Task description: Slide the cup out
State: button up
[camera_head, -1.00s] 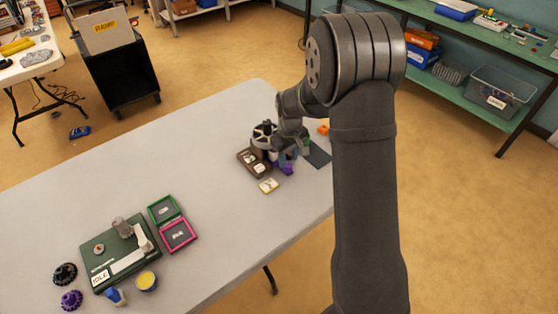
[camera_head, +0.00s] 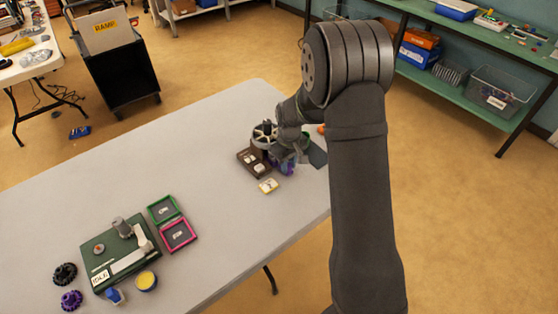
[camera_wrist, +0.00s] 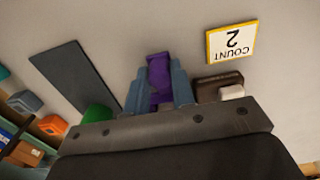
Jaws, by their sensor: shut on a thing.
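A purple thing (camera_wrist: 158,68), which may be the cup, stands between the blue-grey fingers of my gripper (camera_wrist: 161,88) in the wrist view. The fingers are shut on it. In the head view my gripper (camera_head: 289,164) is low over the table, and the purple thing (camera_head: 287,170) shows only in part there. Beside it, to the left, stands a dark device with a spoked wheel (camera_head: 265,131) on top. Its lower parts are partly hidden by my arm. I cannot tell whether the purple thing touches the device.
A brown tray (camera_head: 246,157) with white pieces and a yellow-edged "COUNT 2" card (camera_wrist: 232,42) lie close by. A dark mat (camera_wrist: 75,78), a green thing (camera_wrist: 98,115) and an orange block (camera_wrist: 52,125) are on the other side. The middle of the table is clear.

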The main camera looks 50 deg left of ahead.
jog(key=shift+d, duration=3.5)
jog(key=o, duration=0.5)
jog(key=shift+r, duration=0.1)
jog(key=shift+r, duration=2.9)
jog(key=shift+f, duration=0.1)
notch_tip(320, 180, down, 6)
jog(key=shift+r, duration=0.1)
jog(key=shift+a, duration=0.35)
